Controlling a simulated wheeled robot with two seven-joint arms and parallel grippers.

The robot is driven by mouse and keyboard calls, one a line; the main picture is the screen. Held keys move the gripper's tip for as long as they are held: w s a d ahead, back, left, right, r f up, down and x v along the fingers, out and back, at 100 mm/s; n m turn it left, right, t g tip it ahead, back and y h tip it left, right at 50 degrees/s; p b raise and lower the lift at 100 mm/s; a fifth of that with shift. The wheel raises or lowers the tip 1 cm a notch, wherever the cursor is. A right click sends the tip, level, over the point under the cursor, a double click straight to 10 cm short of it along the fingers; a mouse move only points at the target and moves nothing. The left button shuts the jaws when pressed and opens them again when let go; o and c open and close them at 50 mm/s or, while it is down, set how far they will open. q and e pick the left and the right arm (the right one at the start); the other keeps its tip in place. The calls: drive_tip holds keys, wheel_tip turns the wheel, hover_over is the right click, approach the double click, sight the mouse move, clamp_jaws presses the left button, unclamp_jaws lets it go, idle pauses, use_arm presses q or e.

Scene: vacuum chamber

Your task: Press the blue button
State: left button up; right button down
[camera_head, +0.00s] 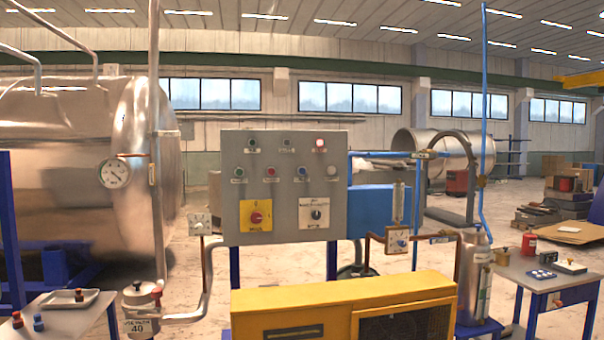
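A grey control panel (285,215) stands upright ahead, near the middle of the head view. Its top row has a green button (251,144), a dull button (287,144) and a bright red one (320,144). On the right table a small white block with dark blue round tops (541,274) shows. Neither of my grippers is in view.
A yellow machine (345,291) stands in front of the panel. Pipes and a steel canister (139,308) are at left, before a large tank (70,160). A left table (75,316) holds small knobs and a tray. A gas cylinder (473,270) stands right of the machine.

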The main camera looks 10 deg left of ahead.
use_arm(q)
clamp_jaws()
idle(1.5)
